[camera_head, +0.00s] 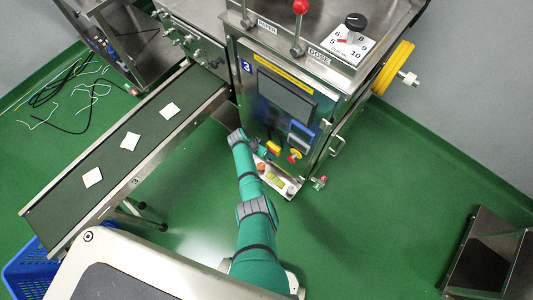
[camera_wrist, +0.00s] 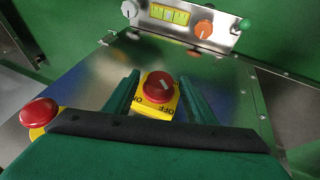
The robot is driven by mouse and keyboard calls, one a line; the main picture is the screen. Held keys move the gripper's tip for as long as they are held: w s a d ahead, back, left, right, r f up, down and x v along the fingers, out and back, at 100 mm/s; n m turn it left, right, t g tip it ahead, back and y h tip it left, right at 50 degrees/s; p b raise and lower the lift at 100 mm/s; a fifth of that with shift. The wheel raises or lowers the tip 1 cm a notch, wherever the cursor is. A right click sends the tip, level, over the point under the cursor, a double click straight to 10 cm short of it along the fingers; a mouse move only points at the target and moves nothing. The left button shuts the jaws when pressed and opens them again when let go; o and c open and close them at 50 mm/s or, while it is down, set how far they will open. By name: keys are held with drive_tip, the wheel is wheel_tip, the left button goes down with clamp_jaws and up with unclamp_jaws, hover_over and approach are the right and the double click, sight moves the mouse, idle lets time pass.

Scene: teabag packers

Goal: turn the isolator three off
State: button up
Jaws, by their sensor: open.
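The isolator is a red rotary knob with a white mark on a yellow plate (camera_wrist: 158,87), centred in the wrist view. The plate's ON and OFF lettering appears upside down along its near edge. In the head view the yellow isolator (camera_head: 273,147) is on the lower front of the steel machine, which has a blue 3 label (camera_head: 246,66). My gripper (camera_wrist: 160,79) is open, with its green fingers on either side of the knob in the picture. Contact is not visible. In the head view my gripper (camera_head: 262,150) is beside the isolator, partly hidden.
A red stop button on a yellow base (camera_wrist: 38,113) is left of the isolator in the wrist view. A small steel panel (camera_head: 270,181) with knobs stands close below. A conveyor (camera_head: 105,160) with white packets lies left. Green floor (camera_head: 380,200) is clear on the right.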

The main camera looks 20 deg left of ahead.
drive_tip(key=v, duration=1)
drive_tip(key=shift+s+a+r, duration=0.15)
drive_tip(key=shift+r, duration=0.2)
